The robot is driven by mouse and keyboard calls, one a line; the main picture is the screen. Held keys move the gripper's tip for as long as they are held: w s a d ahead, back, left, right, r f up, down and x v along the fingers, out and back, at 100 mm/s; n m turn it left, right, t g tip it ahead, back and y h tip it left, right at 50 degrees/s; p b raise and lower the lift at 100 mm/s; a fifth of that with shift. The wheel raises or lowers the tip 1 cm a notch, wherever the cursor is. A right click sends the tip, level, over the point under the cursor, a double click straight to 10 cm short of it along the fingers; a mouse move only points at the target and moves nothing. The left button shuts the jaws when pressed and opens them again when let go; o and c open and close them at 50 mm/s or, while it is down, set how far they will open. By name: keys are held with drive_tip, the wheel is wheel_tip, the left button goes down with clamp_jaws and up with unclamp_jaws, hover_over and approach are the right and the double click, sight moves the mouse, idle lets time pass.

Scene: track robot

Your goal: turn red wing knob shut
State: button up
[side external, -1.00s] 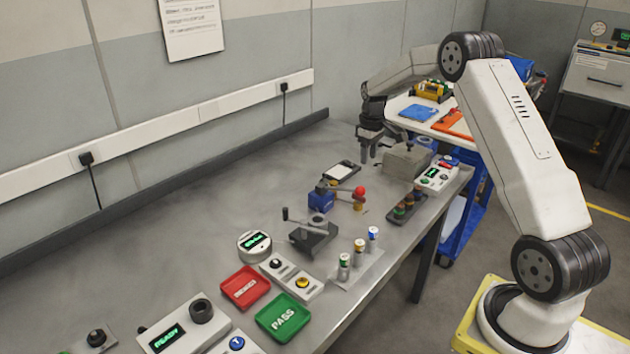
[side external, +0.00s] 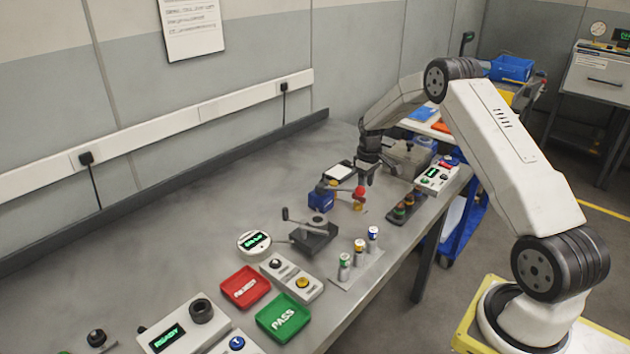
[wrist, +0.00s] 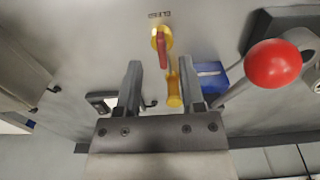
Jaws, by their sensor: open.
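In the wrist view, the red wing knob (wrist: 161,42) is a narrow red handle on a round brass-yellow fitting. It lies just beyond my fingertips, roughly centred between them. A yellow stem (wrist: 173,92) sits between the fingers below it. My gripper (wrist: 160,66) is open, with one dark finger on each side and nothing held. In the side view, my gripper (side external: 367,178) points down over the bench, close above a small red and yellow group. The knob itself is hard to tell apart there.
A large red ball (wrist: 272,65) on a lever stands right of the fingers, and a blue block (wrist: 211,76) is beside the right finger. In the side view, a black rack (side external: 404,207) and a control box (side external: 436,177) stand right of my gripper. The bench's left back is clear.

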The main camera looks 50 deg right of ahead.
sight(364, 198)
drive_tip(key=shift+f, duration=2.55)
clamp_jaws()
